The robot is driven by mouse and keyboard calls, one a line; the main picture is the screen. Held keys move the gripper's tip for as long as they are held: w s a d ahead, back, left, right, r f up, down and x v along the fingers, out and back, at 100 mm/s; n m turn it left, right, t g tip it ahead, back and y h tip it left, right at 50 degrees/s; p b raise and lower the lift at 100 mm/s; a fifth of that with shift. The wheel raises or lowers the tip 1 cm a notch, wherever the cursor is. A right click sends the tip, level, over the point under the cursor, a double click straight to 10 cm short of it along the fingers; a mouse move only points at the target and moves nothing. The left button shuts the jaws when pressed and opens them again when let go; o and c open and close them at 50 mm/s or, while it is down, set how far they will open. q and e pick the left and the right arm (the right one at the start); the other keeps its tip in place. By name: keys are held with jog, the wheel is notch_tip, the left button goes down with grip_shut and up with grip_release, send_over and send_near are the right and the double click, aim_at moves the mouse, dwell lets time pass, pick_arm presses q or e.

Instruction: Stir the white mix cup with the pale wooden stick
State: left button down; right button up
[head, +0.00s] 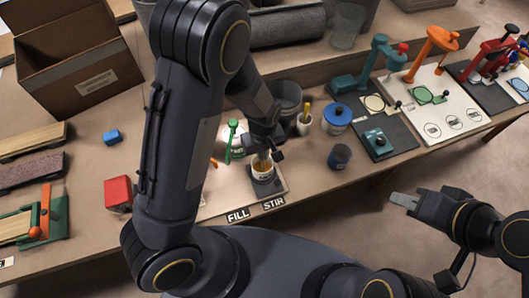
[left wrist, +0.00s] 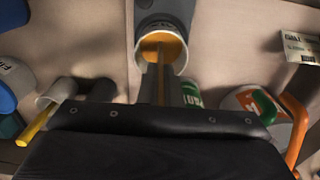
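The white mix cup (head: 262,172) stands on a dark square pad by the STIR label, with orange-brown mix inside. The cup shows from above in the left wrist view (left wrist: 163,22). My left gripper (head: 264,155) is just above the cup, its fingers pointing down toward it. The pale wooden stick (left wrist: 160,72) is between the fingers, and its lower end reaches into the cup's orange mix. The fingers and arm hide most of the stick in the head view. My right gripper (head: 404,200) is off to the right beyond the bench edge, apart from everything; its finger gap is unclear.
A white holder (head: 304,127) with a yellow handle, a blue-lidded pot (head: 337,116) and a dark cup (head: 340,156) stand right of the mix cup. A green tool (head: 232,140) is to its left. A red box (head: 118,193) and a blue block (head: 112,136) lie further left.

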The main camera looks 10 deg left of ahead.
dwell(0.4)
pick_arm(q)
jog(key=shift+r+p, duration=3)
jog(key=shift+r, duration=0.5)
notch_tip(320, 180, up, 5)
jog(key=p, duration=0.4)
